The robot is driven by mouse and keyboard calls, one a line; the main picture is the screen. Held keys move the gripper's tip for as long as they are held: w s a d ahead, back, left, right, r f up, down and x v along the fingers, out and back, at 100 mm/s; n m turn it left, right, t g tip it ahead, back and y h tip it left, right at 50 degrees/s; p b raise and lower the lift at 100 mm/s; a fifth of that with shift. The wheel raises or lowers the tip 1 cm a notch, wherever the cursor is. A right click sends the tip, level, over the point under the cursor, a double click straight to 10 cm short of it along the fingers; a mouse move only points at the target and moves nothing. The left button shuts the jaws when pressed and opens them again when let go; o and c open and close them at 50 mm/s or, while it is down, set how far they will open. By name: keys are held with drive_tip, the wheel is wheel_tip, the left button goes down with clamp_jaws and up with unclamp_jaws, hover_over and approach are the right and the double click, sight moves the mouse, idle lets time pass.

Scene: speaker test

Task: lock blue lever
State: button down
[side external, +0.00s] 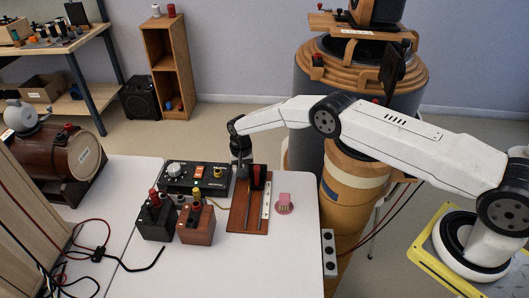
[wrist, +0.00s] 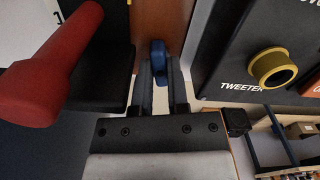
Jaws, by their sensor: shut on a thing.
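The blue lever (wrist: 158,52) shows in the wrist view between the two fingers of my gripper (wrist: 161,72), which is shut on it. Only the lever's rounded blue end shows; the rest is hidden. In the side external view my gripper (side external: 241,172) points down at the far left part of a reddish-brown wooden board (side external: 247,222), and the blue lever cannot be made out there.
A black control box (side external: 180,179) with knobs stands left of the board; its yellow TWEETER terminal (wrist: 273,68) is near my gripper's right. Black (side external: 156,219) and brown (side external: 197,226) terminal boxes stand in front. A small pink piece (side external: 285,203) is right of the board.

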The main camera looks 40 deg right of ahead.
drive_tip(key=c, duration=0.6)
unclamp_jaws()
drive_tip(key=shift+r, duration=0.1)
drive_tip(key=shift+r, duration=3.8)
clamp_jaws()
drive_tip(key=n, duration=0.3)
drive_tip(key=n+y, duration=0.1)
drive_tip(key=shift+d+r+n, duration=0.25)
drive_tip(key=shift+n, duration=0.05)
drive_tip(key=n, duration=0.4)
drive_tip(key=d+r+n+t+y, duration=0.1)
drive_tip(key=n, duration=0.4)
drive_tip(key=d+r+n+t+y, duration=0.1)
drive_tip(key=n, duration=0.3)
drive_tip(key=shift+w, duration=0.35)
